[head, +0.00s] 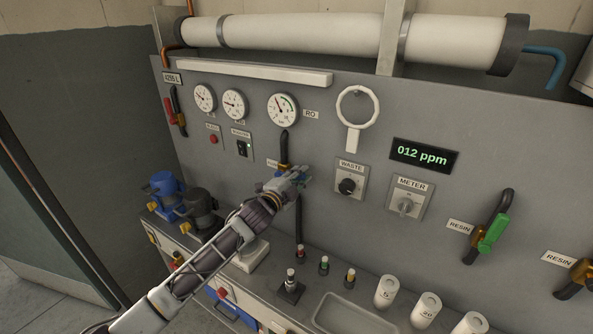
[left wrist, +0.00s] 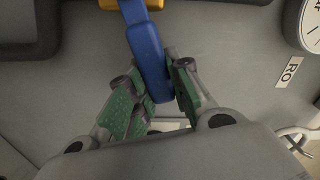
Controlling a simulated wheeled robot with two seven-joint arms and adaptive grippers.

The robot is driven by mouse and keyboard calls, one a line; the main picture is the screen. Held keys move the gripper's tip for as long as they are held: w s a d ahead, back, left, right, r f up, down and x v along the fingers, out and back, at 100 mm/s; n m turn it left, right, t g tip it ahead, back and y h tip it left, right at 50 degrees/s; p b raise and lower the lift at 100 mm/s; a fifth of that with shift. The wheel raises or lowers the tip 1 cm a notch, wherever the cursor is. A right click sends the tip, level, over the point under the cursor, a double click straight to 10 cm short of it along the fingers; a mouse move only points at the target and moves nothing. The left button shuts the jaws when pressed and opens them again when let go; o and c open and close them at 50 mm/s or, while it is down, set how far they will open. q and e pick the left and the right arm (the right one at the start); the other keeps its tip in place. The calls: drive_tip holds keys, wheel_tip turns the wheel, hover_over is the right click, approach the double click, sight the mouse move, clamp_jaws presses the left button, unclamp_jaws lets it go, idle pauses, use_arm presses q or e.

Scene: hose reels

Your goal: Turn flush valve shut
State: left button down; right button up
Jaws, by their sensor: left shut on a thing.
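The flush valve has a blue lever (left wrist: 145,45) and a brass-yellow body (left wrist: 133,4) at the top of the left wrist view. My left gripper (left wrist: 163,88) is shut on the lower part of the lever, with a green-padded finger on each side. In the head view my left gripper (head: 299,177) is at the panel, below the RO gauge (head: 283,110). There it covers most of the valve and part of its label. A black pipe (head: 284,145) runs down to the valve. My right gripper is not in view.
Right of my gripper are the WASTE knob (head: 347,186), the METER switch (head: 405,206) and a green-handled resin valve (head: 493,234). Below, the bench holds blue and dark pump-like units (head: 166,187), small fittings, a shallow tray (head: 352,318) and white cylinders (head: 386,291).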

use_arm(q)
drive_tip(key=shift+s+d+f+m, duration=0.1)
drive_tip(key=shift+f+m, duration=0.65)
drive_tip(key=shift+m, duration=0.2)
drive_tip(key=shift+s+d+f+m, duration=0.1)
drive_tip(key=shift+f+m, duration=0.65)
drive_tip(key=shift+m, duration=0.2)
drive_tip(key=c, duration=1.3)
unclamp_jaws()
drive_tip(key=shift+a+r, duration=0.1)
drive_tip(key=shift+v, duration=5.9)
drive_tip(key=shift+s, duration=0.1)
